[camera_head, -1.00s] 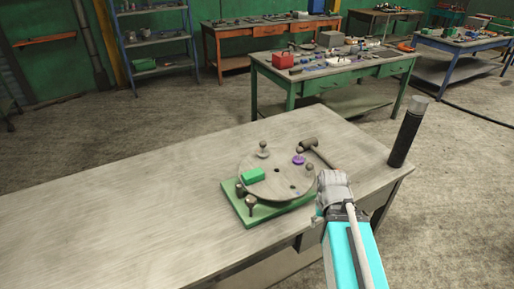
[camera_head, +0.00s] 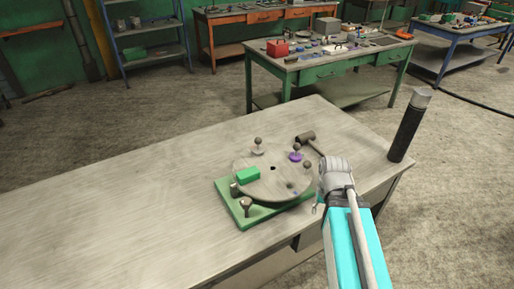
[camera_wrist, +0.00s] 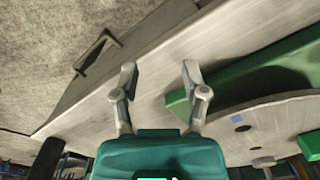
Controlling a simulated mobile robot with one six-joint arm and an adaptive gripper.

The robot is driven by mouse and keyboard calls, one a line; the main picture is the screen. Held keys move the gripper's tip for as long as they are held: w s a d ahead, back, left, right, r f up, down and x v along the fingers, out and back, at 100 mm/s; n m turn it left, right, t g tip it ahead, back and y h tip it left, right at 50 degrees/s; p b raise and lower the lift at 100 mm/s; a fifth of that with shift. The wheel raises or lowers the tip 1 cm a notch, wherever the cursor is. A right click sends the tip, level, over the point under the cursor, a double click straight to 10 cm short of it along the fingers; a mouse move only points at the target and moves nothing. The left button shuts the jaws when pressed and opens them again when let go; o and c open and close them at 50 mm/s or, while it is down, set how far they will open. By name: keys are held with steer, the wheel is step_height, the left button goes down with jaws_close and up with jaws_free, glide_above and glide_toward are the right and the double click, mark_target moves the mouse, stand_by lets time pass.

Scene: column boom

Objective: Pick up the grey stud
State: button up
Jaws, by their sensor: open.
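The grey stud (camera_head: 258,150), with a pale flanged base and a dark round knob, stands upright on the back left of a round grey disc (camera_head: 268,191). In the wrist view, a pale round piece (camera_wrist: 263,161) near the lower edge may be this stud. A purple stud (camera_head: 296,156) stands to its right. My gripper (camera_wrist: 158,70) is open, with nothing between its fingers. In the head view it is mostly hidden by my arm, to the right of the disc and apart from the grey stud.
The disc sits over a green base (camera_head: 245,221) with dark knobs at its front left. A green block (camera_head: 247,174) lies on the disc. A hammer (camera_head: 307,138) lies behind it. A dark cylinder (camera_head: 408,128) stands at the table's right end. The table's left side is clear.

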mark_target(258, 138)
steer(key=shift+o, duration=1.6)
steer(key=shift+w+r, duration=0.15)
steer(key=shift+r, duration=0.05)
steer(key=w+a+r+n+p, duration=0.3)
steer(key=w, duration=0.1)
steer(key=w+a+r+n+p, duration=0.2)
steer(key=w+r+p, duration=0.1)
steer(key=w, duration=0.1)
steer(key=w+a+r+n+t+p, duration=0.1)
steer(key=w+a+r+n+p, duration=0.2)
steer(key=w+r+p, duration=0.1)
steer(key=shift+w+a+n, duration=0.1)
steer(key=shift+a+n, duration=0.2)
steer(key=shift+a, duration=0.05)
steer(key=w+a+r+n+t+p, duration=0.1)
steer(key=w+a+r+n+p, duration=0.8)
steer(key=a, duration=0.4)
steer(key=shift+w+a+r+n, duration=0.25)
steer(key=shift+w+a+n, duration=0.15)
steer(key=shift+w, duration=0.35)
steer(key=shift+f, duration=0.2)
steer(key=f+b, duration=0.2)
steer(key=w+f+b, duration=0.1)
steer(key=f+b, duration=0.4)
steer(key=shift+w+f, duration=0.2)
steer(key=shift+w, duration=0.05)
steer(key=shift+w+f+b, duration=0.1)
steer(key=shift+f+b, duration=0.25)
steer(key=shift+b, duration=0.15)
steer(key=shift+f, duration=0.15)
